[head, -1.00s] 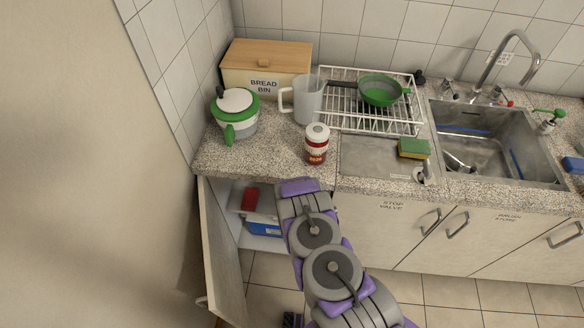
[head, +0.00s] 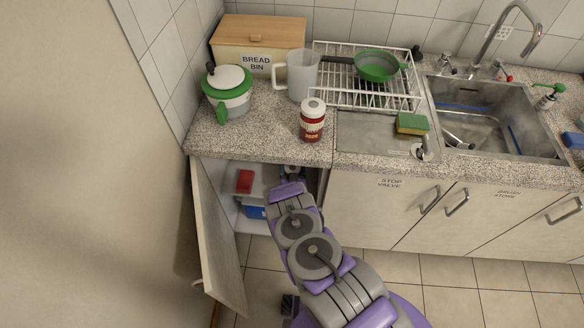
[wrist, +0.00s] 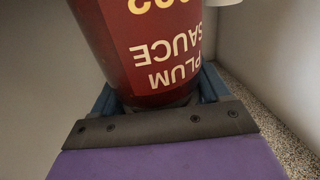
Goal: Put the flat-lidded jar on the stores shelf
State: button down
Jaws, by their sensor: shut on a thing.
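My gripper (head: 290,172) reaches into the open cupboard under the worktop, and the worktop edge partly hides it in the head view. In the wrist view its jaws (wrist: 160,98) are shut on a dark red jar (wrist: 150,45) labelled "PLUM SAUCE". The lettering is upside down in that picture. The held jar's lid is out of view, so I cannot tell its shape. Another jar (head: 312,122), red and white with a white lid, stands upright on the worktop. The cupboard interior shows a red item (head: 244,181) on a shelf (head: 232,194) and a blue box (head: 254,211) below.
The open cupboard door (head: 215,245) stands left of my arm. On the worktop (head: 250,147) are a green-and-white lidded pot (head: 228,94), a bread bin (head: 255,62), a jug (head: 300,76) and a dish rack (head: 345,90). Speckled worktop material (wrist: 265,120) borders the wrist view's right side.

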jog(key=shift+d, duration=0.25)
jog(key=shift+c, duration=1.1)
grip_release()
jog(key=shift+d, duration=0.15)
jog(key=shift+o, duration=1.1)
jog(key=shift+a+f, duration=0.1)
jog(key=shift+a, duration=0.25)
jog(key=shift+s, duration=0.15)
jog(key=s+d+p, duration=0.1)
jog(key=s+p, duration=0.1)
jog(key=s, duration=0.9)
jog(key=shift+s+d, duration=0.35)
jog(key=shift+d, duration=0.05)
